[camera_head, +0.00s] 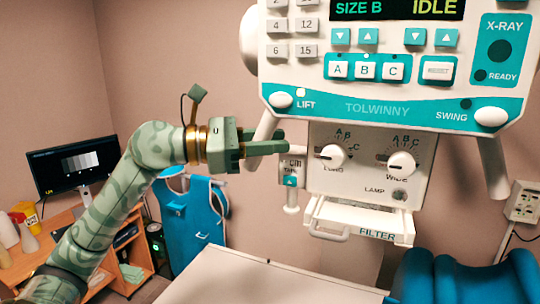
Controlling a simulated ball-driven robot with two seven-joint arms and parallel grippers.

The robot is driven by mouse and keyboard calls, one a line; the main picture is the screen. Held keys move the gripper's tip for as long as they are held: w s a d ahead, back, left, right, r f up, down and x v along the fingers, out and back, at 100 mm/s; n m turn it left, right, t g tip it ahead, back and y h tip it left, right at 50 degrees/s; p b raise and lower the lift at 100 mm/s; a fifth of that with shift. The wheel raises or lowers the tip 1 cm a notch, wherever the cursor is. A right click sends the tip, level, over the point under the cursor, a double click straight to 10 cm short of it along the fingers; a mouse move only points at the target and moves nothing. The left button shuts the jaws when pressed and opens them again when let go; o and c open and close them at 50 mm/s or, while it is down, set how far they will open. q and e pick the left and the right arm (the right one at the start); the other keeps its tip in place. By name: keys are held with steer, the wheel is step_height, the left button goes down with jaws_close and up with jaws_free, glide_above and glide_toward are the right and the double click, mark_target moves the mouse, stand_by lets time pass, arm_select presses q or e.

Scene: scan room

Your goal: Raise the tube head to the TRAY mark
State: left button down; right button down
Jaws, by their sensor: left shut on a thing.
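The tube head (385,112) is a white and teal unit filling the upper right, with an IDLE display, buttons and knobs. A LIFT button (281,100) sits at its lower left, with a lit lamp beside it. A white handle (266,124) slants down from its left side. My left gripper (270,142) is shut on the lower part of this handle; the fingers hide part of it. A small tape unit (291,182) with a teal arrow hangs just right of the fingertips. I cannot see a TRAY mark. My right gripper is out of view.
A white table top (270,280) lies below the tube head. A FILTER drawer (358,222) juts out under the knobs. A blue apron (190,220) hangs behind my left arm. A desk with a monitor (75,165) stands left. A blue cushioned thing (465,278) is lower right.

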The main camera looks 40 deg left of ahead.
arm_select(q)
steer(key=shift+r, duration=0.1)
steer(key=c, duration=1.1)
jaws_free()
steer(key=shift+c, duration=0.2)
steer(key=shift+a, duration=0.1)
steer(key=shift+s+a+b, duration=0.25)
steer(key=shift+s+b, duration=0.05)
steer(key=shift+b, duration=0.2)
steer(key=b+v, duration=0.7)
steer(key=v, duration=0.8)
steer(key=shift+s+b, duration=0.25)
steer(key=shift+b, duration=0.05)
steer(key=shift+a, duration=0.15)
